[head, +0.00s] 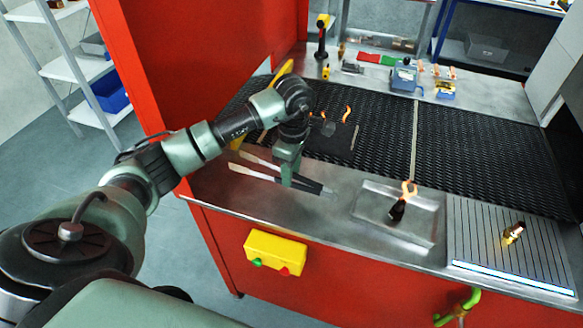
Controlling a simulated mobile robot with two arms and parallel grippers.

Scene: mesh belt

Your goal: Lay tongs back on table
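The tongs (309,185) lie low over the metal table at the front left, with two pale arms spread toward the left and a dark part toward the right. My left gripper (287,178) points down at the middle of the tongs. Its fingers look closed together on them and hide part of them. I cannot tell whether the tongs touch the metal table (345,180) or hang just above it. My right gripper is not in view.
A dark mesh belt (470,160) runs behind, with small orange and dark pieces on it. A shallow metal tray (375,226) holds a dark piece with an orange top. A ribbed plate (535,255) holds a small bottle-like piece. A red housing wall (200,60) stands left.

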